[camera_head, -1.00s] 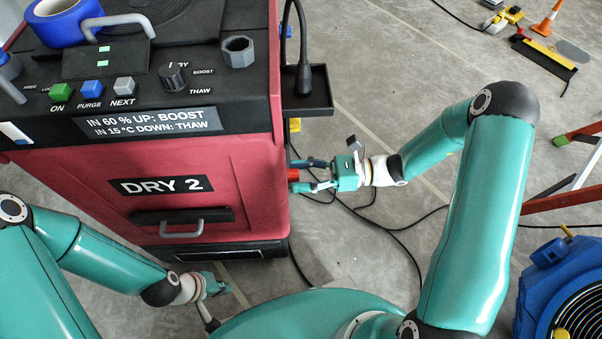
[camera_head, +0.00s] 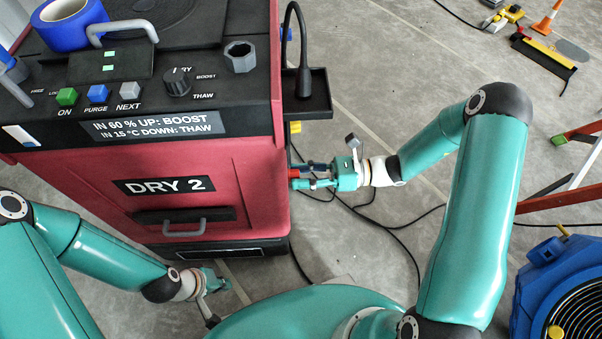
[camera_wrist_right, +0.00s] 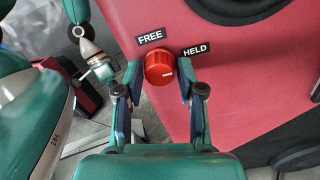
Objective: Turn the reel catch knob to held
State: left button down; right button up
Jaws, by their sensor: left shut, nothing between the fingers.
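The red reel catch knob (camera_wrist_right: 159,68) is on the side of the red dryer, with the labels FREE (camera_wrist_right: 150,37) and HELD (camera_wrist_right: 196,50) above it. A short white mark shows on the knob's right part. My right gripper (camera_wrist_right: 159,80) has one finger on each side of the knob, with a small gap visible at both sides. In the head view this gripper (camera_head: 306,177) is at the dryer's right side, and the knob (camera_head: 294,173) shows at its fingertips. My left gripper (camera_head: 218,282) is low in front of the dryer, shut and empty.
The dryer (camera_head: 110,235) stands at the left with a black side tray (camera_head: 318,108) above my right gripper. Black cables (camera_head: 385,228) lie on the floor below. A blue fan (camera_head: 545,290) and a ladder (camera_head: 580,170) are at the right.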

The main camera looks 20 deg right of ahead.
jog(key=shift+o, duration=0.8)
jog(key=shift+d, duration=0.1)
jog(key=v, duration=1.2)
